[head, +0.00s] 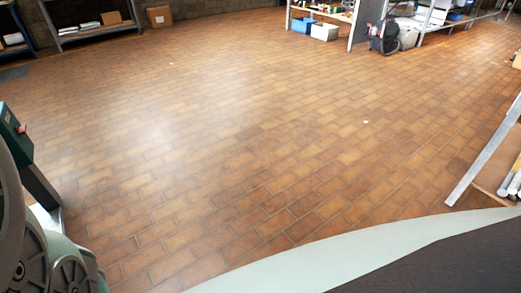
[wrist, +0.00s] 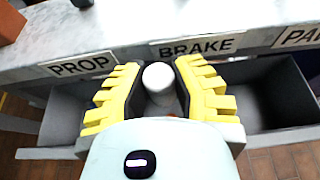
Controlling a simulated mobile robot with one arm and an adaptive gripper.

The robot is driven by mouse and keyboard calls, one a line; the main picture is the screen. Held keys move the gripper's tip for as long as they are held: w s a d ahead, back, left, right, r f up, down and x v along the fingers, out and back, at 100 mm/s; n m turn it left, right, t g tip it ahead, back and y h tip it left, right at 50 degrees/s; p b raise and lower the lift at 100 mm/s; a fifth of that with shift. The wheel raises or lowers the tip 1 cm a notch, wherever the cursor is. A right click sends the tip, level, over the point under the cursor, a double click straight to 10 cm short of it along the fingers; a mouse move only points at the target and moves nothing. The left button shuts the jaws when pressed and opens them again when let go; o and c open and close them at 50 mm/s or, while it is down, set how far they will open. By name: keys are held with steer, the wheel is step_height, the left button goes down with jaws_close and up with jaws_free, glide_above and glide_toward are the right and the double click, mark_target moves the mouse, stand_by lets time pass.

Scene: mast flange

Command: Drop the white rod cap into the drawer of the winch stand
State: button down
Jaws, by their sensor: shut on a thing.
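In the wrist view, my gripper (wrist: 157,66) has yellow ribbed fingers, shut on the white rod cap (wrist: 158,77). The cap's rounded white top shows between the fingers. Behind it runs a grey stand edge (wrist: 120,52) with labels reading PROP, BRAKE and a cut-off PA. Below this edge is an open drawer space (wrist: 290,95), dark on the right and grey on the left. My gripper hides its middle, so I cannot tell whether it is one drawer or several. The cap appears over this space, in front of the BRAKE label. My gripper is outside the head view.
An orange object (wrist: 8,22) lies on the stand top at the upper left. In the head view, the brick-tiled floor (head: 230,120) is mostly clear. Pale rods (head: 514,182) lie at the right, and shelves line the back.

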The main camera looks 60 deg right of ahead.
step_height(320, 180, down, 6)
steer(key=b, duration=0.5)
steer(key=shift+r, duration=0.15)
steer(key=shift+r, duration=0.1)
steer(key=c, duration=0.8)
jaws_free()
steer(key=v, duration=1.2)
